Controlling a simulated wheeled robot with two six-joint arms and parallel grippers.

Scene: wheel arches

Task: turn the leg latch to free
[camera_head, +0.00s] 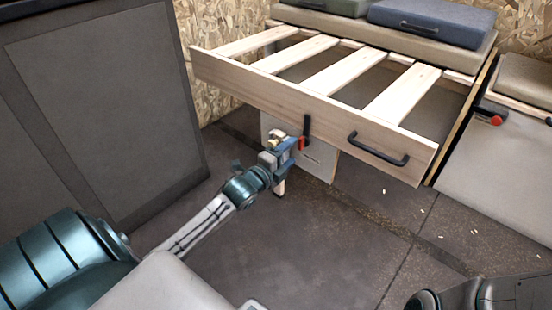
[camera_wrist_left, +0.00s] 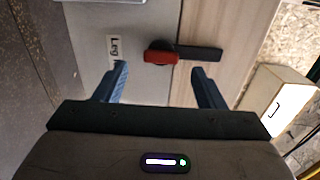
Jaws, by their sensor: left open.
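The leg latch is a black bar with a red lever (camera_head: 301,143) at the lower edge of the pale wooden front board (camera_head: 240,88) of the slatted pull-out. A grey panel (camera_head: 320,163) hangs below the board. In the left wrist view the red lever (camera_wrist_left: 160,57) lies in line with the black bar (camera_wrist_left: 203,53), which overlaps the wood. A "Leg" label (camera_wrist_left: 114,48) sits beside it. My left gripper (camera_head: 288,147) is open in front of the latch. In its wrist view the fingers (camera_wrist_left: 162,86) stand apart on either side of the lever, apparently not touching it.
A black handle (camera_head: 378,150) is on the front board, right of the latch. Cushions (camera_head: 430,20) lie behind the slats. Another red-tipped latch (camera_head: 495,119) is on the right-hand unit. A tall grey cabinet (camera_head: 110,100) stands left. The dark floor (camera_head: 300,235) in front is clear.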

